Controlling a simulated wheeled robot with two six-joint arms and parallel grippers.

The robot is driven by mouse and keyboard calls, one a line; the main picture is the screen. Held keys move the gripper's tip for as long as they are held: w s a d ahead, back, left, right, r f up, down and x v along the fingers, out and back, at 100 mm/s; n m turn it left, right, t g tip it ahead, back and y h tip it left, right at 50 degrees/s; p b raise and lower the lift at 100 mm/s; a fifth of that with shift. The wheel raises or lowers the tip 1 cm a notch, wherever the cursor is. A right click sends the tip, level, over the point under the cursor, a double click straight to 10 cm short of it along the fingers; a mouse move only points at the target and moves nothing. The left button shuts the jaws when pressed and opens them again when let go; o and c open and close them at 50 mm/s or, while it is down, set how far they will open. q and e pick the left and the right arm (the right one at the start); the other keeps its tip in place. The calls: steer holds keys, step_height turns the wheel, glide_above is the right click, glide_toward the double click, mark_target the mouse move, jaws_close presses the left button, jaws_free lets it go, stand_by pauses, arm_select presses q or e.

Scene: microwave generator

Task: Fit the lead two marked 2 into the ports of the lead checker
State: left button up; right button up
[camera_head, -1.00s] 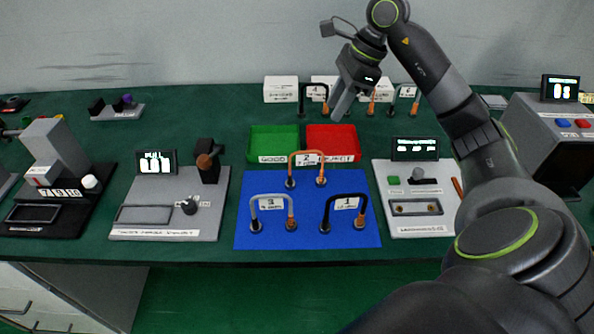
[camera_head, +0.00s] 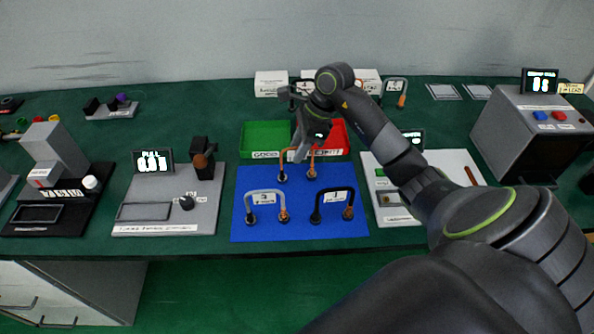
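Lead two, an orange handle-shaped lead with dark feet (camera_head: 282,164), stands on the back part of the blue mat (camera_head: 259,232). Its number tag is mostly covered by my gripper. My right gripper (camera_head: 300,155) points down at the top of this lead, over or beside its handle. I cannot tell whether its fingers are apart or touch the lead. The lead checker (camera_head: 402,218), a pale panel to the right of the mat, shows a green button and part of a framed port slot (camera_head: 386,198). My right arm covers much of the panel and its display. My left gripper is not in view.
A grey lead marked 3 (camera_head: 264,193) and a black lead marked 1 (camera_head: 333,191) stand in front of lead two. Green (camera_head: 262,135) and red (camera_head: 337,134) trays lie behind it. The pull tester (camera_head: 150,225) is left; a grey box (camera_head: 530,130) is right.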

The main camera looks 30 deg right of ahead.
steer(key=shift+x, duration=1.3)
steer(key=shift+c, duration=0.4)
jaws_close()
